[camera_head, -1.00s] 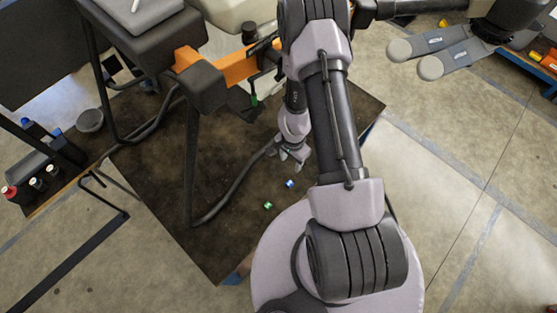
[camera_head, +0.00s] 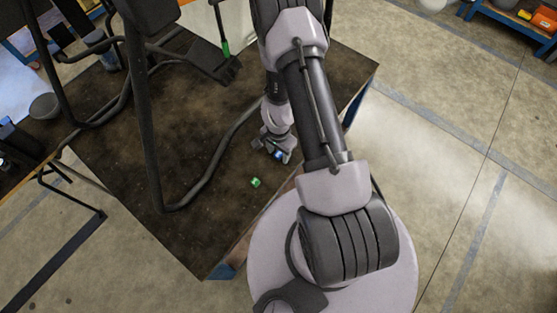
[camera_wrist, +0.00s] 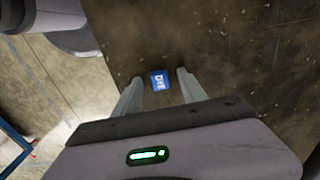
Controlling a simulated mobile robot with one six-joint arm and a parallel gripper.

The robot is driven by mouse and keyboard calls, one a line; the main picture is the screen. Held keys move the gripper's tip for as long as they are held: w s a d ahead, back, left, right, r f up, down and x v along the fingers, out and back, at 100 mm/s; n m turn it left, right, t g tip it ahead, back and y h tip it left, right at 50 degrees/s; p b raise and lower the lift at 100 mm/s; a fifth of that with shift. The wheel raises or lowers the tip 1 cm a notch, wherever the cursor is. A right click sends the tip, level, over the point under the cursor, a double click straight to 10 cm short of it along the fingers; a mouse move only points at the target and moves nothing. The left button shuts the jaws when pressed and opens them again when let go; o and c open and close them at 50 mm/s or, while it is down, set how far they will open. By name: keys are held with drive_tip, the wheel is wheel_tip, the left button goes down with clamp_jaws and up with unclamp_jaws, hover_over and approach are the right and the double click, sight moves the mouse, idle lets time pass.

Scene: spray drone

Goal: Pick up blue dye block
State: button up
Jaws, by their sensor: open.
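The blue dye block (camera_wrist: 159,79) is a small blue cube marked "DYE" on the dark tabletop. In the wrist view it sits between the two open fingers of my gripper (camera_wrist: 157,86), near their tips, with a gap on each side. In the head view the blue block (camera_head: 278,155) shows just by my gripper (camera_head: 276,154), partly covered by the fingers. Whether the fingertips are level with the block or above it, I cannot tell.
A green block (camera_head: 256,182) lies on the dark table (camera_head: 215,225), left of and nearer than my gripper. The black drone frame (camera_head: 150,150) with a curved leg stands to the left. A green-handled brush (camera_head: 225,50) is behind. The table's front right edge is close to my arm.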

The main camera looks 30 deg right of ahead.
drive_tip(key=shift+r, duration=0.1)
clamp_jaws()
drive_tip(key=shift+r+p, duration=0.1)
drive_tip(key=shift+p, duration=0.3)
